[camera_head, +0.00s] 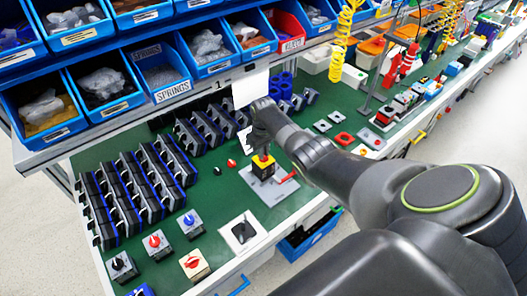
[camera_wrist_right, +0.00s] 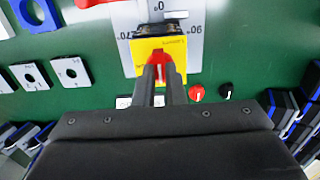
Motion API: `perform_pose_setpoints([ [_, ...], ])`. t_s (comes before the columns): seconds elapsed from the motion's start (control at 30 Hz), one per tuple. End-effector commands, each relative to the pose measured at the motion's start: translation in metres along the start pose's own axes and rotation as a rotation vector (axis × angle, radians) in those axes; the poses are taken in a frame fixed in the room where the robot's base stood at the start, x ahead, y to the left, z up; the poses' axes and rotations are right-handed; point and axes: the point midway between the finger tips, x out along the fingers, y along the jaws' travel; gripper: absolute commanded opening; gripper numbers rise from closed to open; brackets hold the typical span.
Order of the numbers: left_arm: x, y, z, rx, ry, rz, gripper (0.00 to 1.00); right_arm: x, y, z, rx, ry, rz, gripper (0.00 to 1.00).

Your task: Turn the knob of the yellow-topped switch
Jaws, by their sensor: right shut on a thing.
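The yellow-topped switch (camera_head: 263,167) stands on a grey plate (camera_head: 275,188) on the green bench. Its yellow top (camera_wrist_right: 180,45) and red knob (camera_wrist_right: 158,66) show in the right wrist view, partly hidden by the fingers. My right gripper (camera_wrist_right: 160,70) is shut on the red knob, one finger on each side of it. In the head view the right gripper (camera_head: 263,150) comes down on the switch from above. A scale with printed numbers (camera_wrist_right: 191,28) lies beside the switch. My left gripper is not in view.
Black and blue holders (camera_head: 135,185) fill the left of the bench. Several small switches (camera_head: 157,244) stand at the front left. Loose red and black knobs (camera_wrist_right: 197,92) lie near the switch. Blue bins (camera_head: 95,85) line the back.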

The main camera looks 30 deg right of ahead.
Motion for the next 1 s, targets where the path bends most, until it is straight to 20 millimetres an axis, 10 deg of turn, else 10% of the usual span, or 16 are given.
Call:
perform_pose_setpoints([
  [0.47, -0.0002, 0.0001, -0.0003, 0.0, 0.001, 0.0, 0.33, -0.0011, -0.0001, -0.0012, -0.017, 0.003, 0.0, 0.0],
  [0.67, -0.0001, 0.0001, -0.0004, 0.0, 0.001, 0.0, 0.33, -0.0008, 0.0, -0.0008, -0.016, 0.002, 0.0, 0.33],
  [1.0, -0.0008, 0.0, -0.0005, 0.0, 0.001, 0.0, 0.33, -0.0028, 0.0002, -0.0005, -0.015, 0.002, 0.0, 0.33],
])
